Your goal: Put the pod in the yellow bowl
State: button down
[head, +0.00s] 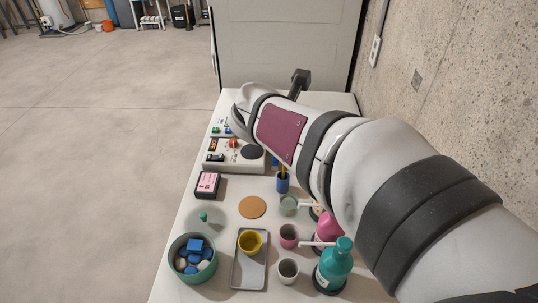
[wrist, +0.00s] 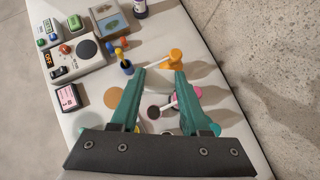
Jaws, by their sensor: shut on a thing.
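A teal pot (head: 173,263) holds blue and white pieces, with a clear lid (head: 205,222) behind it. Several cups and pump bottles, one teal (head: 335,268), stand right of the tray. A cork disc (head: 252,207), a pink-labelled box (head: 207,185) and a button panel (head: 237,162) lie farther back.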

jog(key=d+r+m+g+y, duration=0.1)
jog(key=d+r+g, duration=0.2)
jog(key=d+r, duration=0.25)
jog(key=n+g, duration=0.1)
jog(key=n, duration=3.3)
send_over(245, 237)
jog(key=s, duration=0.3)
notch_tip(245, 237, down, 23)
jog(key=f, duration=0.8)
jog(key=shift+w+d, duration=0.1)
jog(key=shift+d, duration=0.25)
